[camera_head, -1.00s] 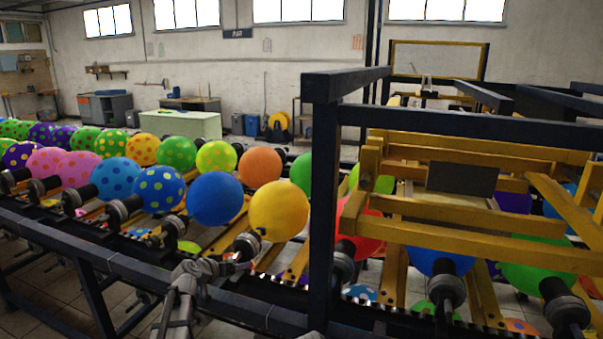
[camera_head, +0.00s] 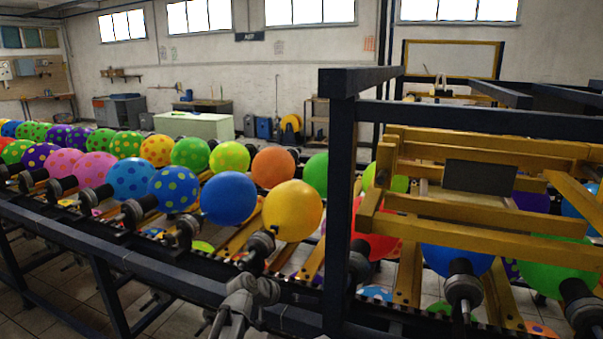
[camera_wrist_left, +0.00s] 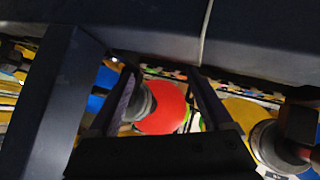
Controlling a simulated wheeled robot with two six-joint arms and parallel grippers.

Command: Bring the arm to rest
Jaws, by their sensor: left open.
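My left gripper (camera_wrist_left: 160,80) shows in the left wrist view as two dark fingers spread apart. It is open, and nothing is held between the fingers. A red balloon (camera_wrist_left: 163,110) shows in the gap beyond them. In the head view a grey link of my left arm (camera_head: 246,295) rises from the bottom edge, in front of the conveyor's dark rail. I cannot make out the gripper itself there. My right gripper is in neither view.
A conveyor carries a row of coloured balloons, including a yellow balloon (camera_head: 292,210) and a blue balloon (camera_head: 229,199). A dark upright post (camera_head: 340,210) and yellow wooden frame (camera_head: 470,210) stand at the right. Dark beams (camera_wrist_left: 250,35) lie close around the gripper in the wrist view.

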